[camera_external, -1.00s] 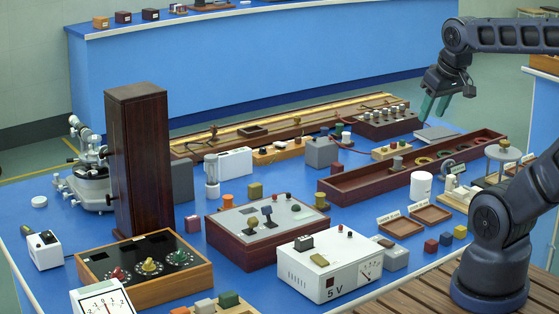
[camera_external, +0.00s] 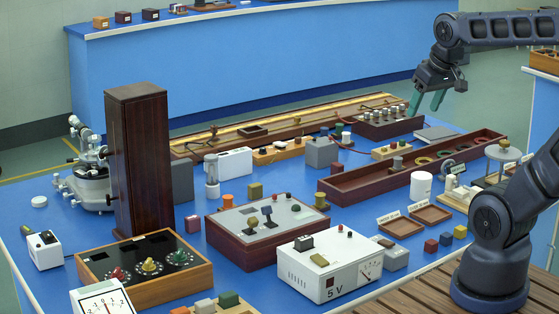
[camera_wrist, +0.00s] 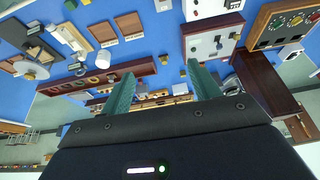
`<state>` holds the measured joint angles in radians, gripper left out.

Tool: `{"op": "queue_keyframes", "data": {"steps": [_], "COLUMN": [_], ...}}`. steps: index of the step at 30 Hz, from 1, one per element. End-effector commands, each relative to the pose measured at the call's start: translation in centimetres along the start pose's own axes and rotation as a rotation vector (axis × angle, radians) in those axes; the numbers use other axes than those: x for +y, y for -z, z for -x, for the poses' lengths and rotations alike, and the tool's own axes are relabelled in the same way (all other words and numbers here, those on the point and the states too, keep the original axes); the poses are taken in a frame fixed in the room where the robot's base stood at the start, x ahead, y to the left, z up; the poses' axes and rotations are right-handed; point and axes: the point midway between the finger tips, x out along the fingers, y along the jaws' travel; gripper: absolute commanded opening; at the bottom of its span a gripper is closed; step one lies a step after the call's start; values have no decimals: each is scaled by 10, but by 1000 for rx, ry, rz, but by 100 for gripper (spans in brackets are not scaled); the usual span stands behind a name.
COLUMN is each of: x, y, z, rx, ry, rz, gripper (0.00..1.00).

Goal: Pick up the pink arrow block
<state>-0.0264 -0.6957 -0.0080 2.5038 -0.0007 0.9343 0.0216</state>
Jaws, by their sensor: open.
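My gripper (camera_external: 426,103) is open and empty, with green fingers. It is up above the far right part of the blue bench, over the row of silver-topped weights. In the wrist view its two fingers (camera_wrist: 159,72) stand well apart with nothing between them. I cannot make out a clear pink arrow block in either view.
A tall dark wooden column (camera_external: 138,160) stands at the left. A long brown tray (camera_external: 350,190), a 5 V power supply (camera_external: 325,270) and a grey-topped control box (camera_external: 240,235) crowd the blue bench. Small gaps of bare blue surface lie between them.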

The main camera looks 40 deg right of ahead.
Motion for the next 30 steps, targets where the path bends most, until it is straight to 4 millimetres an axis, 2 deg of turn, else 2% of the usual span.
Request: {"op": "queue_keyframes", "data": {"steps": [8,14,23,30], "x": [-17,-34,-69,-105], "y": [70,118,184,229], "z": [-22,-47,-96,-146], "rx": [-18,-28,-40,-47], "ry": [30,44,51,48], "rz": [-16,-31,-48,-57], "gripper": [62,62,62,62]}}
